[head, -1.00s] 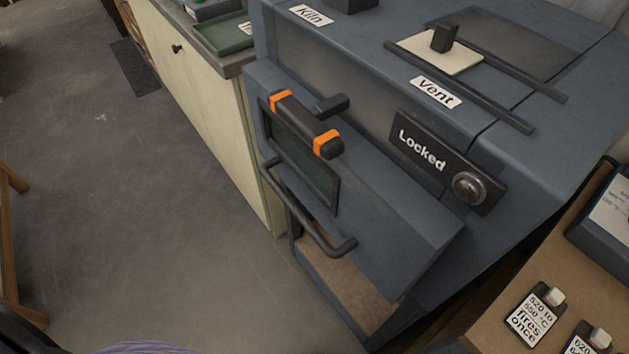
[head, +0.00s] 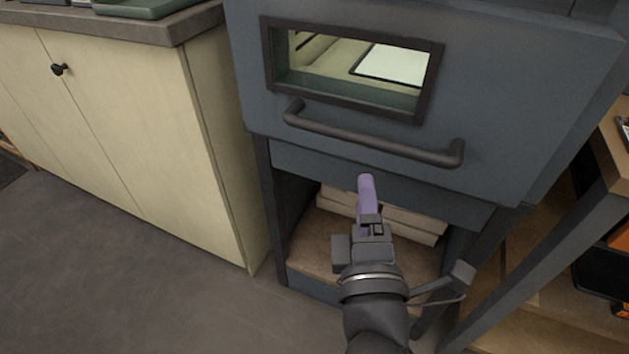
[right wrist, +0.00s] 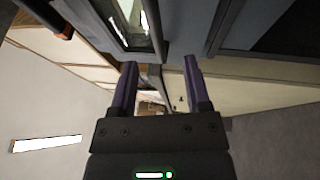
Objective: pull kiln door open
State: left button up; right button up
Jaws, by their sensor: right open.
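The kiln door (head: 500,110) is blue-grey and looks shut in the head view. Its dark bar handle (head: 372,140) runs across below a framed window (head: 350,65), through which a pale interior and a white sheet show. My right gripper (head: 366,188) is just below the middle of the handle in the head view, its purple fingers pointing up toward the door. In the right wrist view the two purple fingers (right wrist: 160,72) stand apart with nothing gripped between them. I cannot tell the exact gap to the handle. My left gripper is out of view.
A cream cabinet (head: 130,130) with a dark knob stands left of the kiln, a green tray (head: 140,8) on its top. Under the kiln is an open shelf with pale slabs (head: 400,215). A wooden stand (head: 610,150) is at the right. Floor is clear at the lower left.

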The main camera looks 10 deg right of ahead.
aim_at(364, 145)
jog(key=x, duration=0.3)
jog(key=p+x, duration=0.1)
jog(key=x, duration=0.2)
jog(key=p+x, duration=0.1)
jog(key=x, duration=0.3)
jog(key=shift+s+d+r, duration=0.1)
jog(key=shift+d+r, duration=0.15)
jog(key=shift+r, duration=0.05)
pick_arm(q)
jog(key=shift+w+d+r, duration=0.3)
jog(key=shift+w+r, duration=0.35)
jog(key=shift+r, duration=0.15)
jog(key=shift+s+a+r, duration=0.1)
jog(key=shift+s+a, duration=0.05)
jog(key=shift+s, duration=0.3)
pick_arm(e)
grip_shut()
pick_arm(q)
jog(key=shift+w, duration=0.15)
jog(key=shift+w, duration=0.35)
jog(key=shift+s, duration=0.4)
